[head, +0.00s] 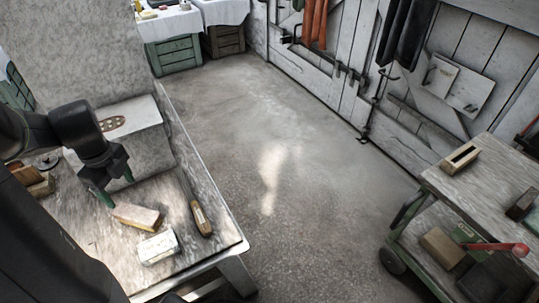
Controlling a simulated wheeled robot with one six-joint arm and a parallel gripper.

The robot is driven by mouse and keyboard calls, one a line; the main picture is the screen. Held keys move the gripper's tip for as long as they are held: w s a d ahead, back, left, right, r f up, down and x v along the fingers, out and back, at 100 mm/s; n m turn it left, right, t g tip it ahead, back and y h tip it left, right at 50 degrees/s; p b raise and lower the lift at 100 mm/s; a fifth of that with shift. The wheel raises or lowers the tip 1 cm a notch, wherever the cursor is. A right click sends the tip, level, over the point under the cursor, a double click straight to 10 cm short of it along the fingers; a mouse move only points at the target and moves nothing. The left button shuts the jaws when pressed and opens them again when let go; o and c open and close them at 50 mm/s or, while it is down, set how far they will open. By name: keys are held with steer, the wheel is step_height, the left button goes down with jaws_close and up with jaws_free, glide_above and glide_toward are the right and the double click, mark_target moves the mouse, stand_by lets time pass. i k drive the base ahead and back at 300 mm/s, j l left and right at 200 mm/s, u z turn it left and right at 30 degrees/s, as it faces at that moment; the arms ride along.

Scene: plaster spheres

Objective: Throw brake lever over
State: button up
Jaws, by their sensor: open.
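A red lever with a round knob (498,248), which looks like the brake lever, sticks out at the right edge, by the green trolley (408,213). It lies roughly level in the picture, its knob to the right. Its pivot is not clear. My gripper (118,190) is on the far left, over the workbench, with its green-tipped fingers pointing down. It is open and empty, far from the lever. It is just above and behind a wooden block (138,216); I cannot tell whether it touches it.
The workbench (220,238) also holds a pale box (158,247) and a wooden-handled tool (201,219). The trolley carries several blocks, including one with a slot (460,158). The concrete floor (300,180) between bench and trolley is clear. White plank doors (335,60) stand behind.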

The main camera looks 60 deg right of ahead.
mark_target(520, 250)
steer(key=z, duration=4.35)
